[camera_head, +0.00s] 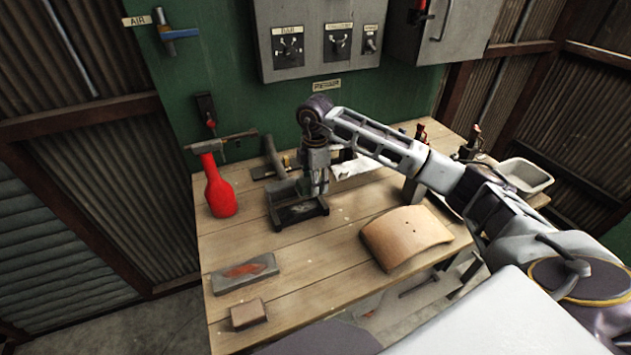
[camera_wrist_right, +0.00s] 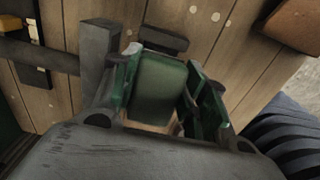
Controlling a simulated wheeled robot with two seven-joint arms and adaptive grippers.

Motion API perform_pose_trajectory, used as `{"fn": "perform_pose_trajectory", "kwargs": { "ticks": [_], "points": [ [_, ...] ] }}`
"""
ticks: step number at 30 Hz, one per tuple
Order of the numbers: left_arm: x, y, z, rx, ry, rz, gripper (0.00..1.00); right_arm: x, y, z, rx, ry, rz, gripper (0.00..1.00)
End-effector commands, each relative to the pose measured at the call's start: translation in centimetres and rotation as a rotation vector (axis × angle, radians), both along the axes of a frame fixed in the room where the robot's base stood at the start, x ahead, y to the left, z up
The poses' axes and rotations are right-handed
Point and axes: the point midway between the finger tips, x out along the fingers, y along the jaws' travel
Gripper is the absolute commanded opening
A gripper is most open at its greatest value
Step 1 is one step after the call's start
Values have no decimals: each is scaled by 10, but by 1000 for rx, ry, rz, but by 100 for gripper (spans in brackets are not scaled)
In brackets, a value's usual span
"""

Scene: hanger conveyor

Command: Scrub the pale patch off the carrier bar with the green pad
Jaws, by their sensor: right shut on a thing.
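My right gripper (camera_head: 316,190) points down over a dark metal stand (camera_head: 288,221) near the middle of the bench. In the wrist view my right gripper (camera_wrist_right: 170,95) is shut on a green pad (camera_wrist_right: 158,88), which sits between its two fingers. The pad is hidden in the head view. A grey bar (camera_wrist_right: 45,57) shows at the left of the wrist view, but I cannot tell whether it is the carrier bar. I cannot make out the pale patch. My left gripper is out of view.
A red bottle (camera_head: 218,190) stands at the bench's left. A grey block with a red mark (camera_head: 245,272) and a small brown block (camera_head: 249,313) lie in front. A curved wooden piece (camera_head: 405,237) lies right of centre. A grey tub (camera_head: 524,176) is far right.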

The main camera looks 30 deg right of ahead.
Motion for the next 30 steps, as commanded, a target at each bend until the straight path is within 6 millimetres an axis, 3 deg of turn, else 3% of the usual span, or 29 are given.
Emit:
{"fn": "perform_pose_trajectory", "kwargs": {
  "ticks": [15,30],
  "points": [
    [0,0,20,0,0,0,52,0,0,29,0,-2,0,6],
    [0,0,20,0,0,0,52,0,0,30,0,-1,0,6]
  ]
}}
